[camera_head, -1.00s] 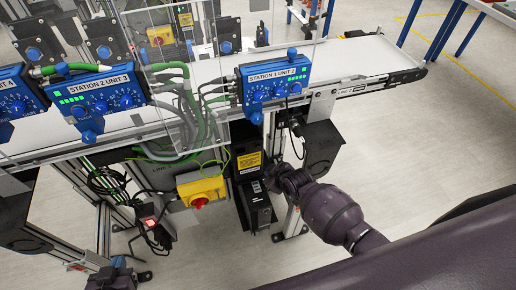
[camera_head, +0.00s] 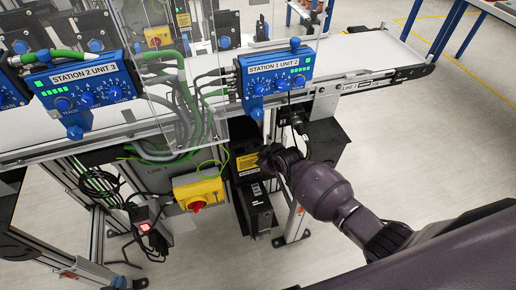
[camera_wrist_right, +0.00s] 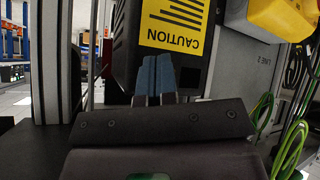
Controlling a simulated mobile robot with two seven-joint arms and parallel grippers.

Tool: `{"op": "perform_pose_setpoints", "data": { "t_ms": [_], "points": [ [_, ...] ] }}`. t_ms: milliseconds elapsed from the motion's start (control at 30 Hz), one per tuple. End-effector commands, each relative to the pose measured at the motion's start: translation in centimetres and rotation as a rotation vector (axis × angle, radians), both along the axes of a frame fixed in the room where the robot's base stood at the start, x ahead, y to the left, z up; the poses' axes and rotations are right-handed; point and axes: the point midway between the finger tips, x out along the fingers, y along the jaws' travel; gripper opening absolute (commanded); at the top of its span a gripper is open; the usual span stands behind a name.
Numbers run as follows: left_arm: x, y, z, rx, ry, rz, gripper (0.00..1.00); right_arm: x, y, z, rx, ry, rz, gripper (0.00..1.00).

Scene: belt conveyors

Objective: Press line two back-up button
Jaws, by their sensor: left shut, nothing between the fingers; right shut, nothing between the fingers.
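The conveyor side rail (camera_head: 380,80) at the right carries a small label that seems to read LINE 2. I cannot make out a back-up button for certain. My right arm comes in from the right, and its wrist (camera_head: 272,155) is beside a black box with a yellow caution label (camera_head: 248,161). In the right wrist view, my right gripper (camera_wrist_right: 156,62) is shut and empty, its blue fingertips in front of that box, just below the label (camera_wrist_right: 176,25).
A yellow box with a red knob (camera_head: 198,195) hangs under the belt, with a red-lit switch (camera_head: 146,226) to its left. Blue control units (camera_head: 275,80) stand along the belt's front. Loose cables and metal legs crowd the space below. Open floor (camera_head: 420,160) lies right.

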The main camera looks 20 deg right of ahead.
Motion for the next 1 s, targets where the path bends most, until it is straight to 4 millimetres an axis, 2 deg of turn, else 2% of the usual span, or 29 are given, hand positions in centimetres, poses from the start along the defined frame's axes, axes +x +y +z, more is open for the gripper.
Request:
{"op": "perform_pose_setpoints", "data": {
  "t_ms": [500,1000],
  "points": [
    [0.64,-0.1,0.45,0.0,-0.015,-0.004,0.0,-0.03,-0.01,-0.01,0.0,0.0,0.0,0.0],
    [0.41,-0.06,0.31,0.0,-0.01,-0.002,0.0,-0.04,0.0,-0.01,0.0,0.0,0.0,0.0]
  ]
}}
